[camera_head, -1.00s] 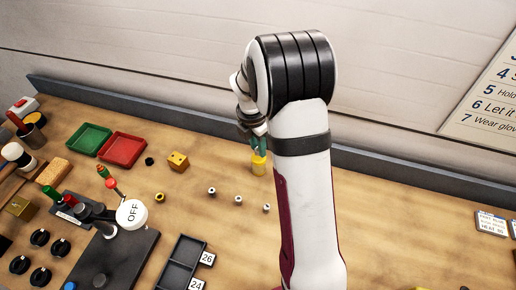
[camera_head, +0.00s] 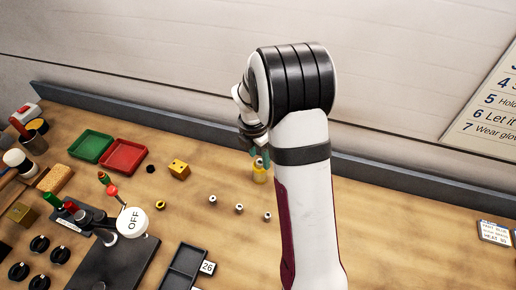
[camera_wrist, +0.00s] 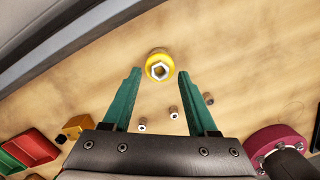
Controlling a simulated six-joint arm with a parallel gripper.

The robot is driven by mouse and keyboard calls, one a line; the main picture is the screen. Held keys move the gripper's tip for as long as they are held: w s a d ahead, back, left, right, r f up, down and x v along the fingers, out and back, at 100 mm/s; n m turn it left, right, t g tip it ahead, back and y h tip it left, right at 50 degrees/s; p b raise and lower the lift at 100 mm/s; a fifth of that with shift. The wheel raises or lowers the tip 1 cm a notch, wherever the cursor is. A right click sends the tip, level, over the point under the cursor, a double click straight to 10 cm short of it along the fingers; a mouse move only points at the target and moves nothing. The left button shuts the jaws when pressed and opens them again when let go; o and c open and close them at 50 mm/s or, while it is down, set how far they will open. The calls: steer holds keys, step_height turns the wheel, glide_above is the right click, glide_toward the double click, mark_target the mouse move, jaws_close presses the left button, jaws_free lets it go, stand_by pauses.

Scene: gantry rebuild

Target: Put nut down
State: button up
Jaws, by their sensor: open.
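A silver hex nut (camera_wrist: 160,71) lies on top of a short yellow round post (camera_wrist: 152,57) in the wrist view. In the head view the yellow post (camera_head: 260,175) stands on the bench just left of my arm, with a small silver piece on its top. My gripper (camera_wrist: 159,74) has two teal fingers spread wide apart, with nothing held between them. In the wrist view the nut shows between the fingertips, with a gap on each side. In the head view my gripper (camera_head: 258,153) is close above the post, its fingers partly hidden by my wrist.
Several small silver pieces (camera_head: 239,208) stand on the bench in front of the post. A yellow block (camera_head: 179,170), a red tray (camera_head: 123,156) and a green tray (camera_head: 91,146) are to the left. The wall edge strip (camera_head: 150,120) runs behind.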

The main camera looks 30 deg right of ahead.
step_height(320, 180, up, 11)
steer(key=a, duration=0.1)
steer(key=s+a+r+m+y, duration=0.1)
steer(key=s+a+m, duration=0.6)
steer(key=s+m, duration=0.6)
steer(key=s+a+r+m+y, duration=0.1)
steer(key=s+a+m+y, duration=0.1)
steer(key=s+a+m, duration=0.6)
steer(key=s+m, duration=0.5)
steer(key=s, duration=0.1)
steer(key=shift+m+g, duration=0.3)
